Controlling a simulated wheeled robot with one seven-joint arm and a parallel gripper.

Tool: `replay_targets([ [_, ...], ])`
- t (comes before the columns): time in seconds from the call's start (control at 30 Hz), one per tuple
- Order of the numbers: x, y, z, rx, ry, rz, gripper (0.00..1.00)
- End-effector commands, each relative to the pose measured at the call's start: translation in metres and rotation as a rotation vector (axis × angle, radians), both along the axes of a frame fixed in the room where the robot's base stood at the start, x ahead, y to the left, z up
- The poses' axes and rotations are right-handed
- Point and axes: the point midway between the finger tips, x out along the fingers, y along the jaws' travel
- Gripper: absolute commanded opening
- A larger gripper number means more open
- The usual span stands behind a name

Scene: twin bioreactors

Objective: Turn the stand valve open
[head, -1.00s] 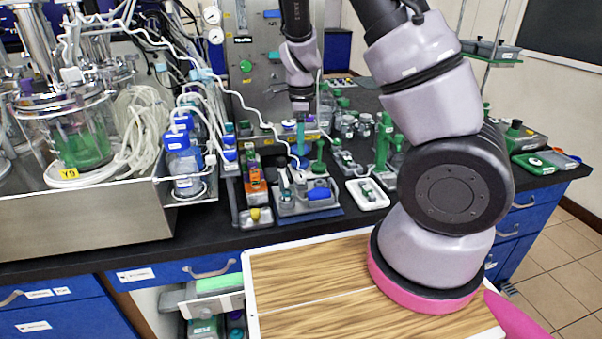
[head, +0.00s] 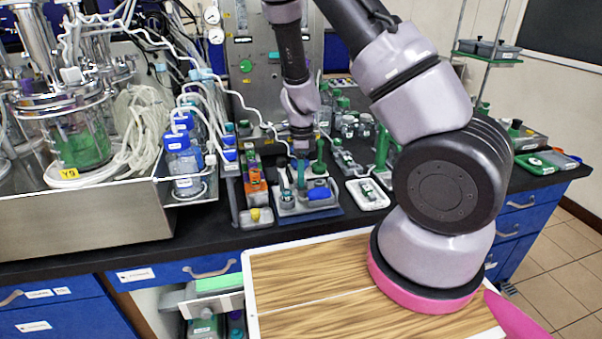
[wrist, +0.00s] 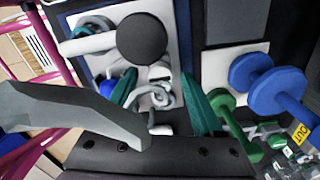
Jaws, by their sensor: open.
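My gripper (head: 300,170) points down over a small grey stand (head: 288,208) on the bench. The stand carries a blue part (head: 318,193), and an upright green piece (head: 319,160) rises behind it. In the wrist view, a pale base plate (wrist: 182,55) bears a dark round knob (wrist: 142,38) and light grey curved fittings (wrist: 160,90). My gripper (wrist: 165,115) is open there, close over the fittings; a grey finger crosses the left side. I cannot tell which fitting is the valve handle, or whether the fingers touch it; the contact area is partly hidden.
Blue-capped bottles (head: 183,165) and an orange-and-green holder (head: 255,185) stand left of the stand. A white tray (head: 367,194) lies to its right. A glass vessel (head: 80,140) with tubing stands far left. A blue dumbbell-shaped part (wrist: 265,85) is right in the wrist view.

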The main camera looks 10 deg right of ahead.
Motion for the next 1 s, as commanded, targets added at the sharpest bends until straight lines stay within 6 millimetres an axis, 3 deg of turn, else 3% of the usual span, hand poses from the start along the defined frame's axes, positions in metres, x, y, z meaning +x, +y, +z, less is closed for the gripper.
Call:
replay_targets([
  [0.03,0.0000,0.0001,0.0001,0.000,0.000,0.000,0.69],
  [0.07,0.0000,0.0001,0.0002,0.000,0.000,0.000,0.61],
  [0.2,0.0000,0.0001,0.0003,0.000,0.000,0.000,0.08],
  [0.23,0.0000,0.0001,0.0003,0.000,0.000,0.000,0.00],
  [0.67,0.0003,-0.0002,0.0006,0.000,0.000,0.072,0.00],
  [1.0,0.0006,0.0000,0.0010,0.002,-0.001,0.335,0.00],
])
